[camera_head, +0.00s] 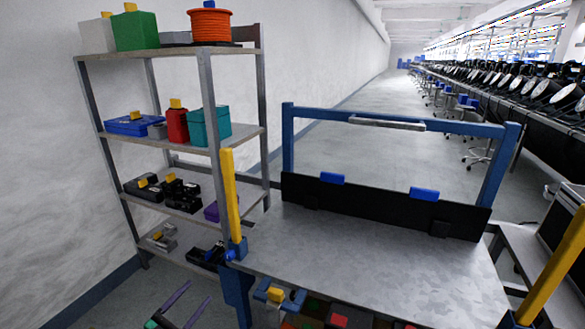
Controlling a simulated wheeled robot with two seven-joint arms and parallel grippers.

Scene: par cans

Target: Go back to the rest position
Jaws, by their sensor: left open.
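My left gripper (199,291) shows at the bottom left of the head view. Its two thin dark purple fingers point up and stand apart, with a bit of green at the base of one. Nothing is between them. It is in front of the lower part of the metal shelf rack (208,95) and left of the work table (360,262); its exact distance from them is hard to tell. The rest of my left arm is cut off by the bottom edge. My right gripper is not in view.
The rack holds boxes, an orange spool (210,26) and dark tools. The table has blue-and-yellow posts, a black back panel (385,207) and coloured bins (338,320) below. A long bench with lamps (515,85) runs right. Floor (370,95) behind the table is open.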

